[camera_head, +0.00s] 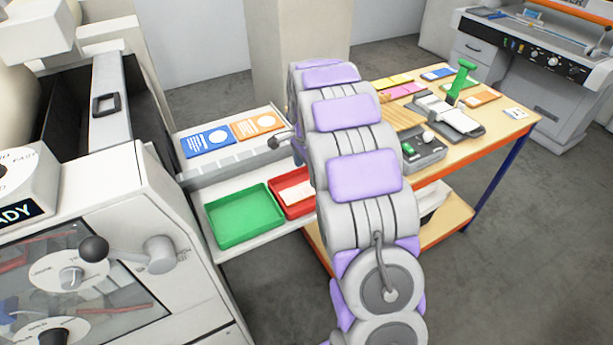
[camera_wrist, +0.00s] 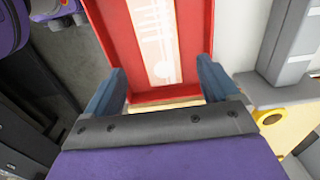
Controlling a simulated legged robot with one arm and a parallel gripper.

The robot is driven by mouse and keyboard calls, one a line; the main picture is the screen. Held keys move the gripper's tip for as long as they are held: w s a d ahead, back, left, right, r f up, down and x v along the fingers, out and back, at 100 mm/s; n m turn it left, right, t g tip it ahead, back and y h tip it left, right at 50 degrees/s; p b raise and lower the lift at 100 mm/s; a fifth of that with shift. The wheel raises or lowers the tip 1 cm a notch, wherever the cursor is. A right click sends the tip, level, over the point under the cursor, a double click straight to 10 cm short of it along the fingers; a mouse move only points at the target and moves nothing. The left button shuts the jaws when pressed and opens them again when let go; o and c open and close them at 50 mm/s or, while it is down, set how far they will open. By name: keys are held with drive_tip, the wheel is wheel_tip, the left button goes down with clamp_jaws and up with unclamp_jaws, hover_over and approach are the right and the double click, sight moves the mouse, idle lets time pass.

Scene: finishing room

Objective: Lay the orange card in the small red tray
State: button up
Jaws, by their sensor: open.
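The small red tray (camera_head: 282,208) is on the lower white shelf, right of the green tray, partly hidden behind my arm. A pale, orange-tinted card (camera_head: 297,194) lies inside it. In the wrist view the red tray (camera_wrist: 107,42) fills the top middle, and the card (camera_wrist: 158,42) lies flat in it with a faint white disc and lines. An orange card (camera_head: 258,125) with a white disc lies on the upper shelf, beside a blue card. My gripper (camera_wrist: 160,70) is open and empty, its fingers apart over the near end of the red tray. The head view hides it behind my arm.
The green tray (camera_head: 243,216) is empty. The blue card (camera_head: 208,142) lies left of the orange card. A white machine (camera_head: 105,190) with knobs stands close on the left. A wooden table (camera_head: 440,165) with cards and a green-handled tool stands on the right. Open floor lies beyond it.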

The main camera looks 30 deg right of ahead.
wheel_tip(320, 180, up, 5)
drive_tip(key=p, duration=0.1)
drive_tip(key=s+a+r+n, duration=0.4)
drive_tip(key=s+a, duration=0.1)
drive_tip(key=s, duration=0.4)
drive_tip(key=s+a+r+n, duration=0.3)
drive_tip(key=s+a+n, duration=0.15)
drive_tip(key=s, duration=0.35)
drive_tip(key=s+a+f+n+g, duration=0.1)
drive_tip(key=s+a+n, duration=0.2)
drive_tip(key=s, duration=0.8)
drive_tip(key=s+a+f+n, duration=0.1)
drive_tip(key=s+a+n, duration=0.3)
drive_tip(key=s, duration=0.8)
drive_tip(key=shift+n+g, duration=0.4)
drive_tip(key=shift+n, duration=0.65)
drive_tip(key=shift+a, duration=0.1)
